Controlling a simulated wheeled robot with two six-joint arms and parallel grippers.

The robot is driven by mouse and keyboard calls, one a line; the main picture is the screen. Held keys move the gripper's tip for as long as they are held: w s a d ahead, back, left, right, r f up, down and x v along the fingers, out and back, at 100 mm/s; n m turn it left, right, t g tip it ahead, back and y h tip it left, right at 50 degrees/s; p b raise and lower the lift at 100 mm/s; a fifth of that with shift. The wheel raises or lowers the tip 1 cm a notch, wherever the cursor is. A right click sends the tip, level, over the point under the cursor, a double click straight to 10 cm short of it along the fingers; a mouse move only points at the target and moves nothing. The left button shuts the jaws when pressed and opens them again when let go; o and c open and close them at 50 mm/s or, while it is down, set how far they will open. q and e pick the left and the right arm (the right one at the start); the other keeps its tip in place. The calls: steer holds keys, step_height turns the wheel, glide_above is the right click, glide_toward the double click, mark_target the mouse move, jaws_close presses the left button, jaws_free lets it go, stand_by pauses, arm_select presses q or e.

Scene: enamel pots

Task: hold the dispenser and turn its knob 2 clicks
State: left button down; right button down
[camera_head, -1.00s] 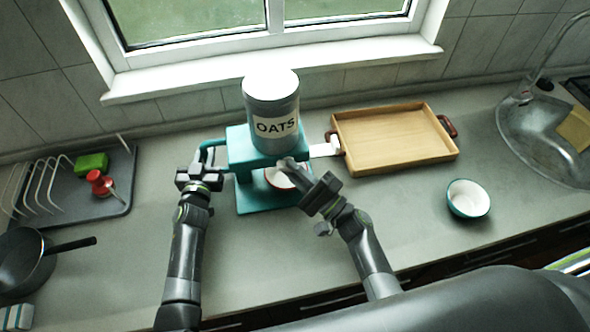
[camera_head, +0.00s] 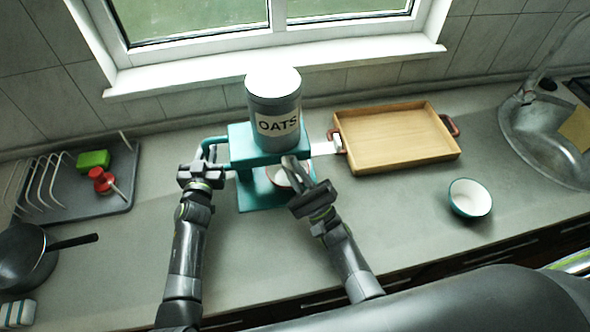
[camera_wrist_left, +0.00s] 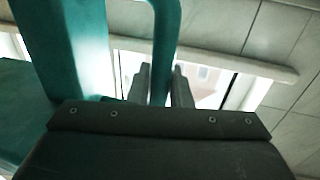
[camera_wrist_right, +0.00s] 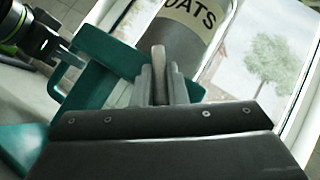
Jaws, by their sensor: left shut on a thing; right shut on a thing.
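The teal dispenser (camera_head: 240,150) stands on the counter with a grey canister labelled OATS (camera_head: 272,105) on top. My left gripper (camera_head: 207,165) is shut on the dispenser's teal side handle (camera_wrist_left: 165,40), which passes between its fingers in the left wrist view. My right gripper (camera_head: 297,175) is at the dispenser's front, below the canister. It is shut on the pale, flat knob (camera_wrist_right: 158,58), which stands between its fingers in the right wrist view. A white bowl (camera_head: 275,175) sits under the dispenser, partly hidden by my right gripper.
A wooden tray (camera_head: 425,161) lies to the right, near the dispenser. A white and teal bowl (camera_head: 470,198) stands further right, before the sink (camera_head: 530,150). A dish rack (camera_head: 75,208) and a dark pan (camera_head: 25,260) are at the left.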

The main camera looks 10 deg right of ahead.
steer(key=c, duration=1.4)
jaws_free()
steer(key=shift+c, duration=0.2)
steer(key=s+d, duration=0.6)
steer(key=s, duration=0.5)
steer(key=shift+s+f, duration=0.25)
steer(key=shift+f, duration=0.15)
